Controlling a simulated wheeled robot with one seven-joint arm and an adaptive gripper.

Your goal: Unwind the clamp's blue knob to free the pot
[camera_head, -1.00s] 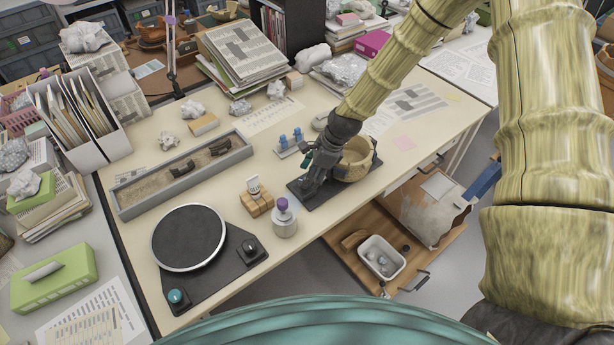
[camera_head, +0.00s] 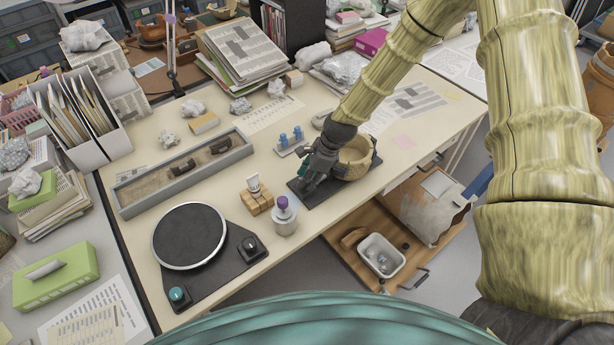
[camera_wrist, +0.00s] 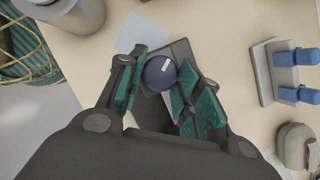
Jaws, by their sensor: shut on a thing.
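The clamp's blue knob (camera_wrist: 160,73), dark blue with a white mark on top, sits between my gripper's teal pads in the wrist view. My gripper (camera_wrist: 160,88) is shut on it, pads at its left and right sides. In the head view my gripper (camera_head: 312,178) points down over the clamp's dark base (camera_head: 325,195) and hides the knob. The base (camera_wrist: 140,112) also shows below the knob.
A plate with blue pegs (camera_head: 291,140) stands behind my gripper. A lidded jar with a purple knob (camera_head: 284,216) and a wooden block (camera_head: 256,200) stand to its left. A black turntable (camera_head: 189,237) and a sand tray (camera_head: 183,172) lie farther left. The table's front edge is close.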

